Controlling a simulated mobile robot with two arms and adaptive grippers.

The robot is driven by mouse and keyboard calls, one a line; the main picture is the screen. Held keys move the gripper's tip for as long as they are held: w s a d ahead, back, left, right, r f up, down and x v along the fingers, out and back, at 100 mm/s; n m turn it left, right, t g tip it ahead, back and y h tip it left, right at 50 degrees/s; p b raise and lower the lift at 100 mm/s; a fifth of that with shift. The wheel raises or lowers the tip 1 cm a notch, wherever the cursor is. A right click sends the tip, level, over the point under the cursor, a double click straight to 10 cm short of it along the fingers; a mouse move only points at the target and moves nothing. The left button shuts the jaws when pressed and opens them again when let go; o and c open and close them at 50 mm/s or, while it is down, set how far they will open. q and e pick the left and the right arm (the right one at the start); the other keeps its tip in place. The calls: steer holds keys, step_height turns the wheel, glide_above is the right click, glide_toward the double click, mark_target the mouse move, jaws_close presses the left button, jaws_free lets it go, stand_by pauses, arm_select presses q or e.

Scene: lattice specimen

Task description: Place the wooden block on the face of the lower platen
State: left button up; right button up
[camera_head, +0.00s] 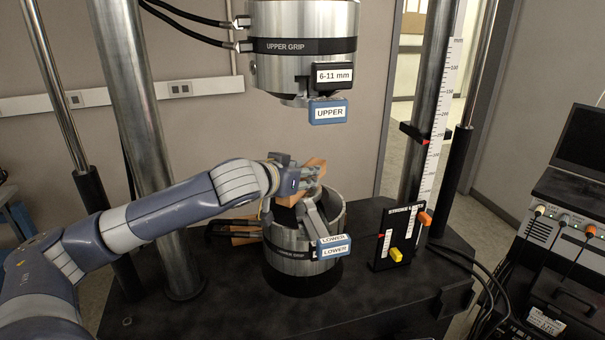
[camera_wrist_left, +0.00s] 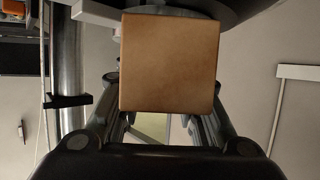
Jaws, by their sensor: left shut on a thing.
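The wooden block (camera_wrist_left: 170,62) is a tan, square-faced piece between the fingers of my left gripper (camera_wrist_left: 168,112). In the head view, part of the block (camera_head: 288,199) shows around the gripper (camera_head: 303,182), which is shut on it. The gripper and block are over or beside the top of the lower grip (camera_head: 300,243), a metal cylinder with a blue LOWER tag (camera_head: 333,247). The arm and block partly hide its top, so I cannot tell the lower platen's face clearly, or whether the block touches it. My right gripper is not in view.
The upper grip (camera_head: 303,50) hangs above with its blue UPPER tag (camera_head: 328,111). A column (camera_head: 137,130) stands left and a scale (camera_head: 440,120) right. A small black panel (camera_head: 396,238) stands right of the lower grip. Brown pieces (camera_head: 243,238) lie at its left.

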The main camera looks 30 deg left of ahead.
arm_select(q)
steer(key=o, duration=0.9)
steer(key=shift+f, duration=0.1)
steer(key=shift+o, duration=1)
steer(key=shift+s, duration=0.15)
steer(key=b+v, duration=0.5)
steer(key=v, duration=0.7)
steer(key=shift+r, duration=0.25)
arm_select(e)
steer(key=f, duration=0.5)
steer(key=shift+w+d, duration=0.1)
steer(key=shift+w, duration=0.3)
arm_select(q)
steer(key=shift+w, duration=0.2)
steer(key=shift+f, duration=0.1)
